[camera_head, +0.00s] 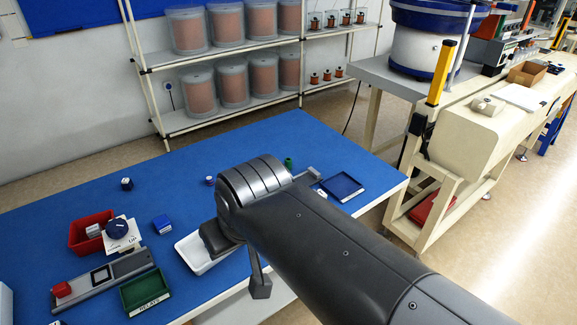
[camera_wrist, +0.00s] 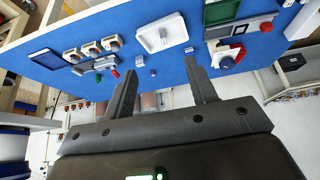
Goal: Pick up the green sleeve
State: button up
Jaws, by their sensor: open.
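The green sleeve (camera_head: 288,162) is a small upright green cylinder on the blue table, just beyond my arm in the head view. A small green piece (camera_wrist: 98,78) that looks like it shows in the wrist view, left of my fingers, beside a small red piece (camera_wrist: 115,73). My gripper (camera_wrist: 162,66) is open, with its two dark fingers well apart and nothing held between them. The sleeve is outside the jaws and apart from them. In the head view my arm hides most of the gripper.
The blue table (camera_head: 95,215) holds a red bin (camera_head: 82,238), a green relays tray (camera_head: 145,291), a white tray (camera_head: 190,252) and a dark blue tray (camera_head: 342,186). Three round-topped devices (camera_wrist: 92,50) stand near the sleeve. Shelves (camera_head: 215,118) stand behind the table.

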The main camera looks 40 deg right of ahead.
jog(key=w+d+r+m+h, duration=0.1)
jog(key=w+d+r, duration=0.15)
jog(key=w, duration=0.55)
jog(key=w+d+r+m+h, duration=0.1)
jog(key=w+d+m, duration=0.1)
jog(key=w+d, duration=0.35)
jog(key=m+g+h, duration=0.1)
jog(key=m+g, duration=0.1)
jog(key=m, duration=0.4)
send_over(288, 160)
jog(key=s+a, duration=0.3)
notch_tip(288, 160, down, 23)
jog(key=x, duration=0.6)
jog(key=shift+d+f, duration=0.1)
jog(key=shift+d, duration=0.2)
jog(key=shift+x, duration=2.65)
jog(key=shift+s+a, duration=0.1)
